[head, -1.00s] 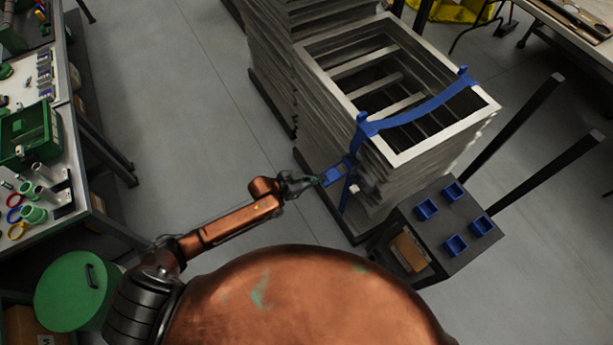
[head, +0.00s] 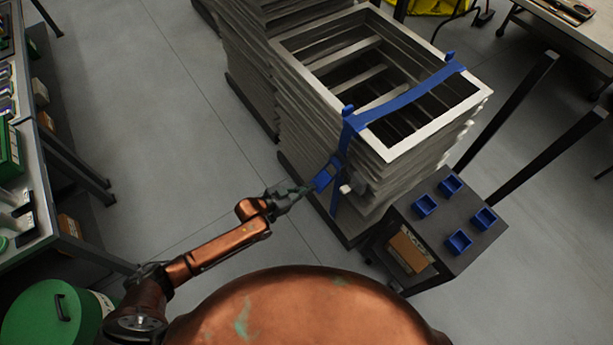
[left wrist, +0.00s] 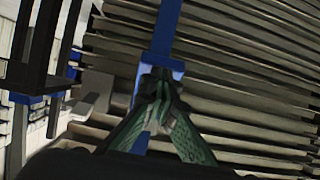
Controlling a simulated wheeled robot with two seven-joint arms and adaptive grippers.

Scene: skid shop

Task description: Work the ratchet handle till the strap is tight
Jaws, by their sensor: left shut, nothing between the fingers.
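A blue strap (head: 405,99) runs across the top of a stack of grey frames (head: 298,62) and down its near side. The blue ratchet handle (head: 323,179) sticks out from the strap on that side, tilted down and left. My left gripper (head: 309,188) is shut with nothing between its fingers, its tips at the lower end of the handle. In the left wrist view, the green fingers (left wrist: 158,88) meet in front of the blue handle (left wrist: 176,66), hiding part of it; whether they touch it is unclear. My right gripper is not in view.
A dark cart (head: 398,222) with several blue bins and upright posts stands right of the stack. A workbench (head: 48,205) is at the left, with a green-lidded drum (head: 30,325) below. The floor between bench and stack is clear. A small pale block (head: 346,189) sits beside the strap.

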